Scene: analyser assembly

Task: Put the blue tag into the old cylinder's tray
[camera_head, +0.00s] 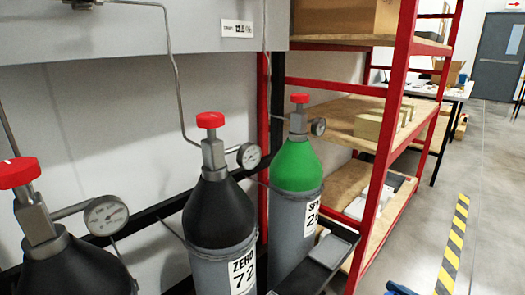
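Three gas cylinders with red valve knobs and gauges stand along the wall. The near left one (70,268) has a black top, and no label shows on it. The middle one (215,208) has a black shoulder and a label reading "ZERO 72". The farther one (296,165) has a green shoulder and a partly visible label starting "SP". A dark tray (343,240) sits beside the green cylinder, low down. I cannot tell which cylinder is the old one. A small blue piece (400,289) is cut off at the bottom edge; I cannot tell what it is. My gripper is not in view.
A red-framed shelf rack (385,125) with wooden shelves and boxes stands to the right of the cylinders. Thin metal pipes and a dark rail run along the wall. Grey floor with a yellow-black stripe (453,245) lies open at the right; a grey door (497,55) is far back.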

